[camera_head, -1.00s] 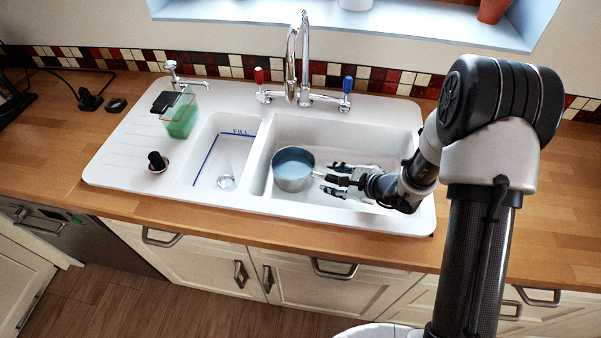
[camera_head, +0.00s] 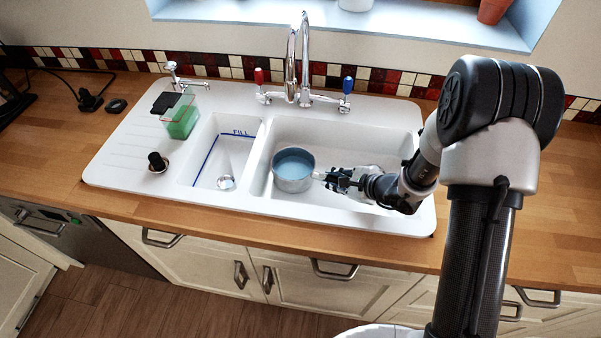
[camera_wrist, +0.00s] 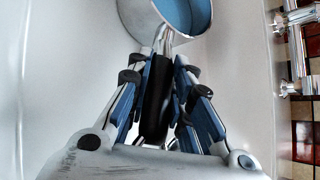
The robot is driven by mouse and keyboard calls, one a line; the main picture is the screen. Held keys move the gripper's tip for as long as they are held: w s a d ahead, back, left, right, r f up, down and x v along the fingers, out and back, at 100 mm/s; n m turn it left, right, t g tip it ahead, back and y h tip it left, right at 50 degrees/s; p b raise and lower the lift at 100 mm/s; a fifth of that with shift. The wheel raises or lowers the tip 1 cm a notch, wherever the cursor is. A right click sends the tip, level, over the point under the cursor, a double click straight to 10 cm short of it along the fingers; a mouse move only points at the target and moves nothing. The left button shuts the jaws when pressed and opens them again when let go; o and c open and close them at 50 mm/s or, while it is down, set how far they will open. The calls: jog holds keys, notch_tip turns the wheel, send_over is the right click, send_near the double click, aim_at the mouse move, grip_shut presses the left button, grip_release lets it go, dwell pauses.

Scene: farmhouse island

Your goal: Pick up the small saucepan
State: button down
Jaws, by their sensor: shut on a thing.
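The small saucepan (camera_head: 293,172) is a steel pan with a bluish inside. It sits in the large right basin of the white sink, near that basin's left side, with its handle pointing right. My gripper (camera_head: 337,180) is shut on the handle, to the right of the pan body. In the wrist view the saucepan (camera_wrist: 180,14) is at the top, and its dark handle (camera_wrist: 157,92) runs down between the fingers of my gripper (camera_wrist: 160,75). I cannot tell whether the pan touches the basin floor.
The white sink (camera_head: 120,165) has a smaller left basin with a blue FILL line (camera_head: 238,133). The tap (camera_head: 298,60) stands behind the basins, between a red and a blue handle. A green soap container (camera_head: 181,116) stands at the left.

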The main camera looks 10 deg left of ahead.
jog(key=shift+r, duration=0.1)
dwell(0.4)
jog(key=shift+w+r, duration=0.1)
jog(key=shift+r, duration=0.05)
jog(key=shift+r, duration=0.2)
notch_tip(320, 180, up, 19)
jog(key=p, duration=0.6)
jog(key=shift+r+p, duration=0.2)
jog(key=shift+p, duration=0.1)
